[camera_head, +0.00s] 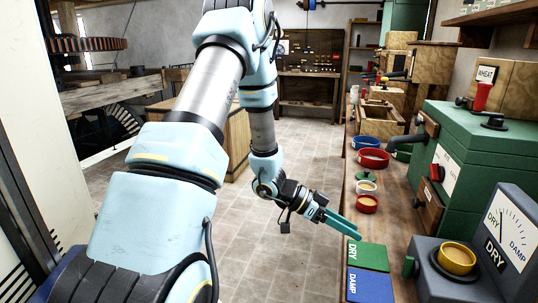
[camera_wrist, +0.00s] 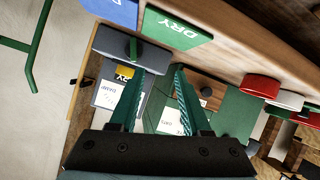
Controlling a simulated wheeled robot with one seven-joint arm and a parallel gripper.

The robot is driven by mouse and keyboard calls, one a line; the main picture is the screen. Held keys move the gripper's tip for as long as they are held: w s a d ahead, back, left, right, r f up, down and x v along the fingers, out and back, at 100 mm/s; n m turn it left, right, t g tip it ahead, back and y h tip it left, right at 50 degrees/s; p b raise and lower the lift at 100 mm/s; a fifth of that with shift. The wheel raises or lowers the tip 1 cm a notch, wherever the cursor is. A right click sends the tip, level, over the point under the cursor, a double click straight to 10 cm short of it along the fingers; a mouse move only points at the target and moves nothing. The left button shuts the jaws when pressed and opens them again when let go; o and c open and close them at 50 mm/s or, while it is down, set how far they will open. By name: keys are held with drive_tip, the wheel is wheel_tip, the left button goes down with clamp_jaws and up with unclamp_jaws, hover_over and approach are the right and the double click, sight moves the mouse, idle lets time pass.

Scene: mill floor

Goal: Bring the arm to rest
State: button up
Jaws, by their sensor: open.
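My arm reaches forward and bends down at the elbow in the head view. My gripper (camera_head: 352,229) is at its end, beside the front edge of the bench (camera_head: 400,205), close to the green DRY mat (camera_head: 370,256). Whether it touches anything there I cannot tell. In the wrist view my gripper (camera_wrist: 160,71) shows two teal fingers spread apart with nothing between them. The meter with its DRY/DAMP dial (camera_head: 508,232) and yellow cup (camera_head: 457,257) stands to the right in the head view. The meter (camera_wrist: 115,50) shows partly behind the fingers in the wrist view.
A blue DAMP mat (camera_head: 369,287) lies by the green one. Red bowls (camera_head: 373,158), a blue bowl (camera_head: 366,142) and a green machine (camera_head: 470,150) stand along the bench. A wooden crate (camera_head: 237,130) is behind my arm. The tiled floor (camera_head: 310,160) left of the bench is clear.

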drive_tip(key=w+a+r+n+t+y, duration=0.25)
drive_tip(key=w+a+n+t, duration=0.2)
drive_tip(key=w+a, duration=0.3)
drive_tip(key=w+a+r+n+t+y, duration=0.25)
drive_tip(key=w+a+t+y, duration=0.2)
drive_tip(key=w+a, duration=0.3)
drive_tip(key=s+a+r+n+y, duration=0.1)
drive_tip(key=s+a+n+y, duration=0.3)
drive_tip(key=a, duration=0.6)
drive_tip(key=s+a+r+n+g, duration=0.2)
drive_tip(key=s+a+n, duration=0.4)
drive_tip(key=s, duration=0.5)
drive_tip(key=shift+s+r+g+y, duration=0.25)
drive_tip(key=shift+r+g+y, duration=0.1)
drive_tip(key=shift+g, duration=0.15)
